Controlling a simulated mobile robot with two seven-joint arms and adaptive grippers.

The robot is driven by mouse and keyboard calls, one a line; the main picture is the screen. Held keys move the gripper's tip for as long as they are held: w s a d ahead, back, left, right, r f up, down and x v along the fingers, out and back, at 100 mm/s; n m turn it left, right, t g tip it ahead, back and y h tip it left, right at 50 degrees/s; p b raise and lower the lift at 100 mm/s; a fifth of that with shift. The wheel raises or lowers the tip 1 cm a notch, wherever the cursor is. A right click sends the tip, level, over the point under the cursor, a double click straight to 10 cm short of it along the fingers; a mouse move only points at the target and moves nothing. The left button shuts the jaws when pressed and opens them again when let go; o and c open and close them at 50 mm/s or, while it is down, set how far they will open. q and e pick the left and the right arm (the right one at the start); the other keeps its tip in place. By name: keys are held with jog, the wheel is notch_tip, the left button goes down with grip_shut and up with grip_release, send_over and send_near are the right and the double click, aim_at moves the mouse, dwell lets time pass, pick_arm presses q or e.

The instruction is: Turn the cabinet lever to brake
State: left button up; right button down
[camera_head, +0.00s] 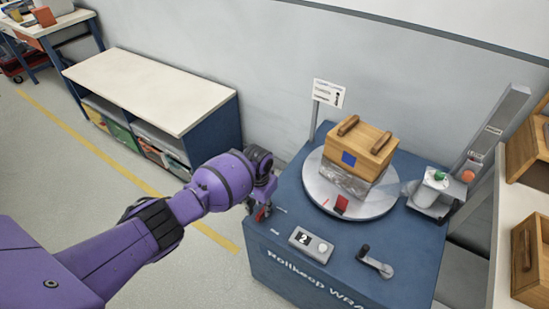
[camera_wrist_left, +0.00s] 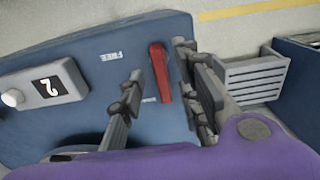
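The cabinet (camera_head: 330,270) is a blue box with a round turntable on top. Its red lever (camera_wrist_left: 160,72) shows in the left wrist view, near a white "FREE" label (camera_wrist_left: 110,56). A second label (camera_wrist_left: 149,100) beside the lever is too small to read. My left gripper (camera_wrist_left: 157,62) is open, with one finger on each side of the lever; gaps show, and I cannot tell if either finger touches it. In the head view, my left gripper (camera_head: 261,207) is at the cabinet's left corner and mostly hides the lever (camera_head: 260,214). My right gripper is out of view.
The turntable (camera_head: 315,190) bears a wooden crate (camera_head: 370,145) on a wrapped block. A counter showing "2" (camera_head: 304,239) and a crank (camera_head: 374,262) are on the cabinet top. A sign post (camera_head: 315,115) and a low bench (camera_head: 150,85) stand nearby. Floor is clear at left.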

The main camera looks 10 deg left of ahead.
aim_at(261, 212)
pick_arm(q)
notch_tip(261, 212, up, 10)
jog(key=shift+f, duration=0.2)
dwell(0.5)
jog(key=w+d+r+m+t+h, duration=0.25)
jog(key=w+d+t, duration=0.25)
jog(key=d+t, duration=0.25)
jog(key=s+a+f+n, duration=0.2)
jog(key=s+a+f, duration=0.1)
jog(key=s, duration=1)
jog(key=s+a+f+n+y+p, duration=0.1)
jog(key=s+a+f+n, duration=0.1)
jog(key=s, duration=1.2)
jog(key=s+a+f+n+t+y, duration=0.1)
jog(key=s+a+f, duration=0.4)
jog(key=s, duration=0.9)
jog(key=shift+f+n+p, duration=0.3)
jog(key=shift+n+p, duration=0.05)
jog(key=shift+n, duration=0.1)
